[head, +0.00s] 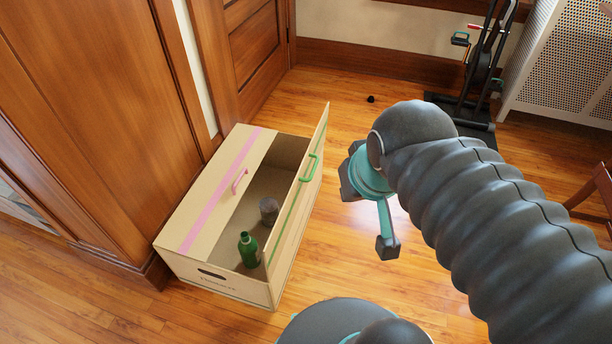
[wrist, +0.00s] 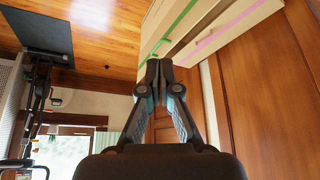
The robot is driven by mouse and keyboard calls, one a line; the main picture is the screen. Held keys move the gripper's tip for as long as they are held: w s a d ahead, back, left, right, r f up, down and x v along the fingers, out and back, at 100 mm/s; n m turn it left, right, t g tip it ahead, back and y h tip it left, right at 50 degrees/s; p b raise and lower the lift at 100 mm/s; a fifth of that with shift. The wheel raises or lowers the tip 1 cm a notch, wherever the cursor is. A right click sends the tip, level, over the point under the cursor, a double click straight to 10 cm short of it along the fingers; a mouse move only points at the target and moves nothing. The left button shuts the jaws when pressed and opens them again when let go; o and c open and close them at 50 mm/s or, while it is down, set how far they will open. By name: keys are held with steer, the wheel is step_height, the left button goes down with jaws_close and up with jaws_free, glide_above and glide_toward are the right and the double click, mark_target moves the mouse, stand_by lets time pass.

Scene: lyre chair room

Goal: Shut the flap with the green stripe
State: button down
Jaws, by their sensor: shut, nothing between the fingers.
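A cardboard box (head: 225,288) stands on the floor by the wooden panelling. Its flap with the green stripe (head: 318,135) stands up, open, along the box's right side, with a green handle (head: 309,168) on it. The green stripe (wrist: 181,18) and green handle (wrist: 155,49) also show in the wrist view. The other flap, with a pink stripe (head: 215,195) and pink handle (head: 240,181), lies flat over the left half. My gripper (wrist: 155,68) is shut and empty, fingertips together. In the head view my arm's end is right of the green-striped flap, apart from it.
Inside the box's open half are a green bottle (head: 249,250) and a dark grey jar (head: 269,211). Wooden panelling (head: 95,120) closes off the left. An exercise machine (head: 478,85) stands at the back right. A chair (head: 598,190) shows at the right edge. Floor right of the box is clear.

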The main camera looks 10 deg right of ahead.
mark_target(308, 182)
steer(key=w+d+f+m+g+y+b, duration=0.1)
steer(key=w+d+f+m+y+b, duration=0.1)
steer(key=w+d+f+m, duration=0.5)
steer(key=w+d+f+m+g+y+b, duration=0.1)
steer(key=w+d+f+m+y+b, duration=0.2)
steer(key=f, duration=0.7)
steer(key=w+d+f+m+g+y+b, duration=0.1)
steer(key=w+d+f+m+y+b, duration=0.1)
steer(key=w+d+f+m, duration=0.4)
steer(key=w+r+m+t+y, duration=0.2)
steer(key=w+m+t+y, duration=0.1)
steer(key=w+m, duration=0.4)
steer(key=w+a+f+m+b, duration=0.1)
steer(key=w+a+f, duration=0.3)
steer(key=a, duration=0.7)
steer(key=shift+w+f+b, duration=0.2)
steer(key=shift+w+b, duration=0.35)
steer(key=shift+b, duration=0.2)
steer(key=shift+r, duration=0.1)
